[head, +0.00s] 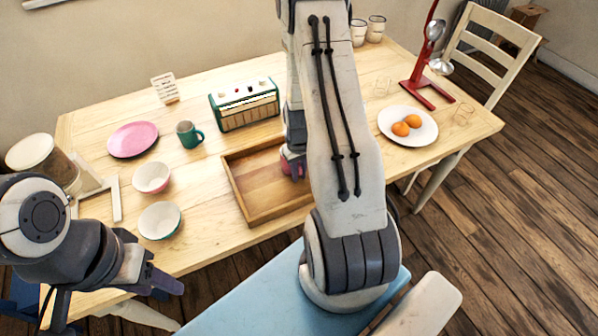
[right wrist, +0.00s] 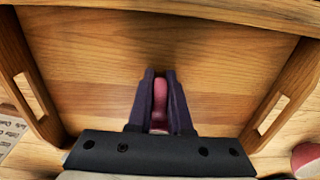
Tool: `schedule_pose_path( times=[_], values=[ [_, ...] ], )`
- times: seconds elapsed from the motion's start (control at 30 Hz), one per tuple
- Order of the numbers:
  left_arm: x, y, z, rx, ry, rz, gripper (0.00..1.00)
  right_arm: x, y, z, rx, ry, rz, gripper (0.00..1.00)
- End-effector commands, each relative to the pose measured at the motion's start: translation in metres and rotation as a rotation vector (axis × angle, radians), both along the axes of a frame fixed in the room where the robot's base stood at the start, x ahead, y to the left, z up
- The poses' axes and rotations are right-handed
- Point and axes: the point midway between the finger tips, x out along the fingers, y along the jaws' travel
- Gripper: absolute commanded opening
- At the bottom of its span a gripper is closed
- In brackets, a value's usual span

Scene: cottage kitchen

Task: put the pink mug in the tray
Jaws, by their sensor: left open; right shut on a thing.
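The wooden tray (head: 238,204) lies on the table in the middle of the head view, partly hidden by my right arm. My right gripper (head: 293,160) is over the tray, shut on the pink mug (head: 286,166), of which only a small part shows. In the right wrist view the gripper (right wrist: 160,88) has a strip of the mug (right wrist: 159,105) between its fingers, with the tray floor (right wrist: 220,70) behind. I cannot tell whether the mug touches the floor. My left gripper (head: 152,277) is open and empty at the table's front left.
A green mug (head: 187,134), pink plate (head: 132,139), two bowls (head: 151,177) (head: 159,220) and a canister (head: 38,158) stand left of the tray. A green radio (head: 246,106) is behind it. A plate of oranges (head: 420,136) and a red stand (head: 418,85) are at right.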

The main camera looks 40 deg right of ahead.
Motion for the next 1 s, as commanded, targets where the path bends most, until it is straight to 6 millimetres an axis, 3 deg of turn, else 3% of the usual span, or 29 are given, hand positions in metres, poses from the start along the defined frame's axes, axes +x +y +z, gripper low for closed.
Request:
schedule_pose_path(
  times=[0.37, 0.4, 0.47, 0.77, 1.0],
  values=[
    [0.000, 0.000, -0.003, 0.000, 0.000, 0.000, 0.50, 0.000, 0.000, -0.005, 0.000, -0.001, 0.000, 0.00],
    [0.000, 0.000, -0.002, 0.000, 0.000, 0.000, 0.50, 0.000, 0.000, -0.004, 0.000, -0.001, 0.000, 0.29],
    [0.000, 0.000, -0.002, 0.000, 0.000, 0.000, 0.50, 0.000, 0.000, -0.004, 0.000, -0.001, 0.000, 0.48],
    [0.000, 0.000, -0.001, 0.000, 0.000, 0.000, 0.50, 0.000, 0.000, -0.003, 0.000, -0.001, 0.000, 0.48],
    [0.000, 0.000, -0.002, 0.000, 0.000, 0.000, 0.50, 0.001, -0.001, 0.022, -0.003, -0.005, 0.000, 0.48]
  ],
)
